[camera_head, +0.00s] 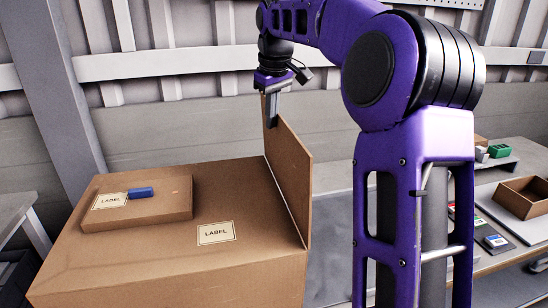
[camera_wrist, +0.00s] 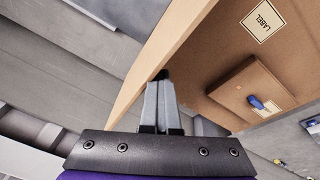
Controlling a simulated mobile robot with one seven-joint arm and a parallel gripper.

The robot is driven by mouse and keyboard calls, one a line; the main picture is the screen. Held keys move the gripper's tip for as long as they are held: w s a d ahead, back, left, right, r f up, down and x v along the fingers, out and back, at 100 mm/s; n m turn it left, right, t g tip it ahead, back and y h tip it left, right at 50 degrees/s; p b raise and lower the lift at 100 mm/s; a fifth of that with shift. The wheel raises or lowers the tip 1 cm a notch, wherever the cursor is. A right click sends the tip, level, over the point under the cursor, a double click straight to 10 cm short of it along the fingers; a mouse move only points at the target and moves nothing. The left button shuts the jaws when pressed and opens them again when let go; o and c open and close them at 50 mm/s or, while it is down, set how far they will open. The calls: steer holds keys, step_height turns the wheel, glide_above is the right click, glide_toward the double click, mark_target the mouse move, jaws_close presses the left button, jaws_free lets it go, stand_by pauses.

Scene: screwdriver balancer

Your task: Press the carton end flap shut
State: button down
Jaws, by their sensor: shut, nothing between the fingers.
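A large brown carton (camera_head: 150,262) with a white label fills the lower left of the head view. Its end flap (camera_head: 289,168) stands upright along the carton's right edge, rising above the top. In the wrist view the flap (camera_wrist: 190,38) shows as a slanting board edge beside the fingers. My gripper (camera_head: 271,123) is shut and empty, pointing down at the flap's upper far corner. It also shows in the wrist view (camera_wrist: 162,77), fingers together close to the flap. Whether the fingertips touch the flap I cannot tell.
A smaller flat box (camera_head: 170,208) with a blue object (camera_head: 140,193) lies on the carton top. At right, a bench holds an open box (camera_head: 522,205), a green block (camera_head: 499,151) and small items. A grey post stands behind the carton at left.

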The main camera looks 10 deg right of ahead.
steer(key=s+f+g, duration=0.1)
steer(key=f, duration=0.3)
steer(key=s+f, duration=0.1)
steer(key=f, duration=0.3)
steer(key=s+f+g+b, duration=0.1)
steer(key=s+f, duration=0.1)
steer(key=f, duration=0.2)
steer(key=shift+s+f+g, duration=0.1)
steer(key=shift+f+g, duration=0.1)
steer(key=shift+g, duration=0.1)
steer(key=shift+f, duration=0.25)
steer(key=w+f, duration=0.2)
steer(key=shift+w+f+b, duration=0.1)
steer(key=shift+w+b, duration=0.25)
steer(key=shift+s+a+r, duration=0.1)
steer(key=shift+s+r, duration=0.15)
steer(key=shift+s, duration=0.2)
steer(key=shift+w+f, duration=0.2)
steer(key=shift+f, duration=0.4)
steer(key=shift+s+f+b, duration=0.1)
steer(key=shift+f+b, duration=0.3)
steer(key=shift+b, duration=0.05)
steer(key=shift+a, duration=0.15)
